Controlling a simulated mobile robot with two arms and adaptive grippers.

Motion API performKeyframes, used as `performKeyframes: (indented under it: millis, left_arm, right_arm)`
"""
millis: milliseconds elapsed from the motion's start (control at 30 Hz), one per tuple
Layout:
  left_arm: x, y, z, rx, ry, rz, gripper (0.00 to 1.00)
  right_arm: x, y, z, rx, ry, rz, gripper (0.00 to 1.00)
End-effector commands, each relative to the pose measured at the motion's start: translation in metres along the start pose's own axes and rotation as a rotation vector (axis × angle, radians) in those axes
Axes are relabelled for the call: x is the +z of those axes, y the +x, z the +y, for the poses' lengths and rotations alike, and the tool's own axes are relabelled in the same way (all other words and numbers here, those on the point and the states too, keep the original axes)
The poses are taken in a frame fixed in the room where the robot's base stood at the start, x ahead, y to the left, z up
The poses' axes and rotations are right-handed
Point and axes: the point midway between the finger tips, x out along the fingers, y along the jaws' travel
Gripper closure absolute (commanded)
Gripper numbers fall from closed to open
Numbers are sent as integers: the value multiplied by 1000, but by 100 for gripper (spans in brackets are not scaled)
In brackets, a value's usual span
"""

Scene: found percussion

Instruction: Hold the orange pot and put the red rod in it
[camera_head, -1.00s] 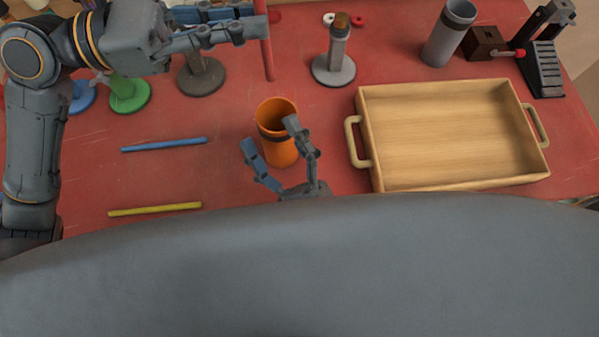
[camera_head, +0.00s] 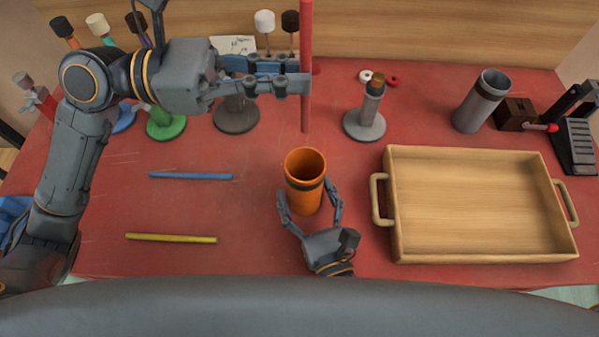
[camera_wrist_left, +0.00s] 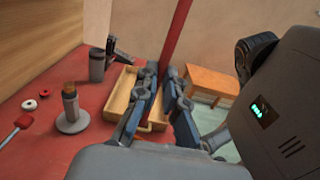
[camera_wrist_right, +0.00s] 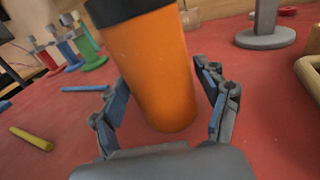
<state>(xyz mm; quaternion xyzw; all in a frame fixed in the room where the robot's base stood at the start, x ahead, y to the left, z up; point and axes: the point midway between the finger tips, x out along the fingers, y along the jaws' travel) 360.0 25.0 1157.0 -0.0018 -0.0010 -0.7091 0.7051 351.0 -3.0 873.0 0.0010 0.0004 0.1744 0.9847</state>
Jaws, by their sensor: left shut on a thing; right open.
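The orange pot (camera_head: 304,190) stands upright on the red table, with a dark band near its rim and its open mouth showing. My left gripper (camera_head: 304,76) is shut on the red rod (camera_head: 306,112) and holds it upright above the table, behind the pot in the head view. The rod also shows between the fingers in the left wrist view (camera_wrist_left: 177,32). My right gripper (camera_head: 309,202) is open, with one finger on each side of the pot. In the right wrist view the pot (camera_wrist_right: 160,75) stands between the open fingers (camera_wrist_right: 165,108), with gaps visible.
A wooden tray (camera_head: 485,257) lies to the right of the pot. A blue rod (camera_head: 190,176) and a yellow rod (camera_head: 171,238) lie at left. A grey stand (camera_head: 366,125) and a grey cup (camera_head: 481,102) are behind. The table between the rods and the pot is clear.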

Motion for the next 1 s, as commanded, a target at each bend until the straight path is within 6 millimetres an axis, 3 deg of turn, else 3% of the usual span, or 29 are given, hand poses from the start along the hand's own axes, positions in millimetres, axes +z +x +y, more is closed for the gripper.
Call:
performKeyframes:
  millis: [100, 300, 700, 900, 1000]
  left_arm:
    - [0, 0, 0, 0, 0, 0, 100]
    - [0, 0, 0, 0, 0, 0, 100]
    - [0, 0, 0, 0, 0, 0, 100]
    - [0, 0, 0, 0, 0, 0, 100]
    - [0, 0, 0, 0, 0, 0, 100]
  right_arm:
    - [1, 22, 0, -3, 1, -2, 25]
    - [0, 43, 0, -2, -1, 0, 25]
    - [0, 49, 0, 0, -3, 1, 25]
    - [0, 49, 0, 0, -3, 1, 66]
    - [0, 49, 0, 0, -3, 1, 82]
